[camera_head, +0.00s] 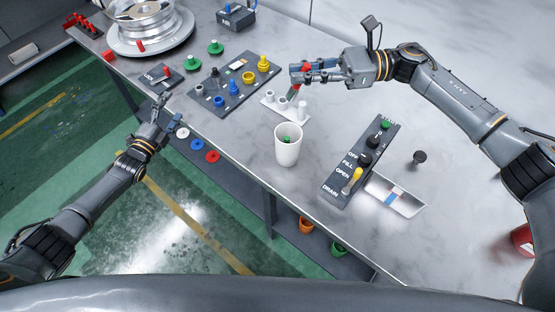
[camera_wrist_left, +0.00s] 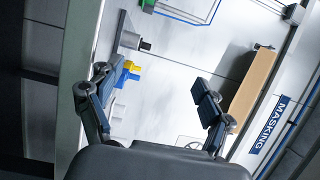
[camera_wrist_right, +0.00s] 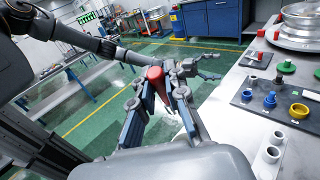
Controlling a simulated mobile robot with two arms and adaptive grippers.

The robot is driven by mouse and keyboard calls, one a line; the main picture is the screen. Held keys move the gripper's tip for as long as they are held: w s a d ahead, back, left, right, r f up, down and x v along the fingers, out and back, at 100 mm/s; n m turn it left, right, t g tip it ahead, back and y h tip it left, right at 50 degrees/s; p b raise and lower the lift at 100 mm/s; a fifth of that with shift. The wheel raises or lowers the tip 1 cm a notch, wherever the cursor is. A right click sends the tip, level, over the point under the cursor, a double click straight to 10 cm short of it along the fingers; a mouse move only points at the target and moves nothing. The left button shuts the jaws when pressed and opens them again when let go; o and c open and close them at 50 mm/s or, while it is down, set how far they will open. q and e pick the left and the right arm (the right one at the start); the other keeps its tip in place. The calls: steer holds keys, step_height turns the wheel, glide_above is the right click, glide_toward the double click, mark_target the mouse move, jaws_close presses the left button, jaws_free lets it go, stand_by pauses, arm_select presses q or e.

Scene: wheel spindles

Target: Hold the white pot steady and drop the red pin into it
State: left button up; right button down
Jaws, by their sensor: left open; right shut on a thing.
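My right gripper (camera_head: 298,76) is shut on the red pin (camera_head: 306,68), above the white holder block behind the pot. In the right wrist view the red pin (camera_wrist_right: 155,75) sits between the fingers of my right gripper (camera_wrist_right: 160,88). My left gripper (camera_head: 162,103) is off the table's front edge, left of the pot and apart from it. In the left wrist view my left gripper (camera_wrist_left: 150,95) is open and empty.
The white holder block (camera_head: 285,104) stands behind the pot. A dark board (camera_head: 234,86) with coloured knobs lies left of it. A labelled control panel (camera_head: 360,160) and a small metal tray (camera_head: 394,195) lie to the right. A metal wheel (camera_head: 150,27) stands at the back left.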

arm_select(q)
steer(key=s+d+r+m+g+h, duration=0.2)
steer(key=d+r+m+h, duration=0.45)
steer(key=d+r, duration=0.45)
steer(key=s+d+r+m+g+h, duration=0.2)
steer(key=d+r+m+h, duration=0.4)
steer(key=d+r, duration=0.45)
steer(key=s+d+r+m+g+h, duration=0.3)
steer(key=s+d+r+m+g, duration=0.1)
steer(key=s+d+m+g, duration=0.3)
steer(key=s+d+r+m+g+h, duration=0.3)
steer(key=s+d+r+m+g, duration=0.2)
steer(key=s+d+g, duration=0.4)
steer(key=w+f+n+t+y, duration=0.1)
steer(key=w+f+n+t, duration=0.25)
steer(key=n+t, duration=1.2)
steer(key=n+t+y, duration=0.5)
steer(key=n+y, duration=1.3)
steer(key=n, duration=0.9)
glide_toward(292, 127)
steer(key=shift+s+a+r+g+h, duration=0.25)
steer(key=shift+s+a, duration=0.1)
steer(key=shift+s, duration=0.15)
steer(key=shift+w+f, duration=0.15)
steer(key=shift+w, duration=0.1)
steer(key=x, duration=1.1)
steer(key=shift+w+d, duration=0.15)
